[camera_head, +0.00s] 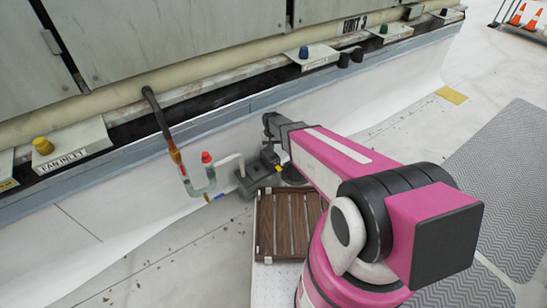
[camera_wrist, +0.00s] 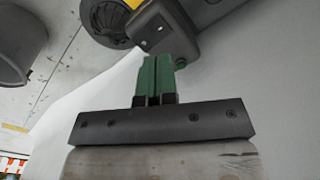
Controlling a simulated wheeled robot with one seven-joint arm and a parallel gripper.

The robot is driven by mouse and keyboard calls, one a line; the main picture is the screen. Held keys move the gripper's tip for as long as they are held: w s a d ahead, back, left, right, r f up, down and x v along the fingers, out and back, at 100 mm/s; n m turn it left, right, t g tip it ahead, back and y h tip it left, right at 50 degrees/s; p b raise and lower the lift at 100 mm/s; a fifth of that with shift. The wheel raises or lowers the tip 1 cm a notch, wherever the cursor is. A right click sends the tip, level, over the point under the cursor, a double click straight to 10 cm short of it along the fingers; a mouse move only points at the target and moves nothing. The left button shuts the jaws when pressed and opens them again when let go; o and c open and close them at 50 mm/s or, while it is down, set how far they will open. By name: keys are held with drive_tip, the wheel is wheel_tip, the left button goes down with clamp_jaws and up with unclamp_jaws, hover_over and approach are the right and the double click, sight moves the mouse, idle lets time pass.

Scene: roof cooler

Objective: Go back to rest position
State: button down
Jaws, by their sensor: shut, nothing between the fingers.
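My gripper (camera_wrist: 156,62) shows in the wrist view as two green fingers pressed together above a dark bar with screws. Nothing is between them. Just past the fingertips is a dark grey housing (camera_wrist: 165,30) with a round dark part and a yellow piece; I cannot tell whether the fingers touch it. In the head view my pink arm reaches toward the low white wall, its forearm end bent down beside grey fittings (camera_head: 243,185). The fingers cannot be made out there.
A copper and pale green pipe (camera_head: 186,178) with a red cap (camera_head: 206,157) stands left of my arm. A brown slatted tray (camera_head: 265,243) lies below the arm. Cooler cabinets (camera_head: 180,45) line the back. A yellow knob (camera_head: 43,145) is at left. The grey mat (camera_head: 505,165) at right is clear.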

drive_tip(key=shift+r, duration=0.2)
drive_tip(key=s+d+r, duration=0.9)
drive_tip(key=r, duration=0.3)
drive_tip(key=s+d+r, duration=0.9)
drive_tip(key=d+r, duration=0.1)
drive_tip(key=r, duration=0.1)
drive_tip(key=shift+s+r+m, duration=0.35)
drive_tip(key=shift+r+m, duration=0.05)
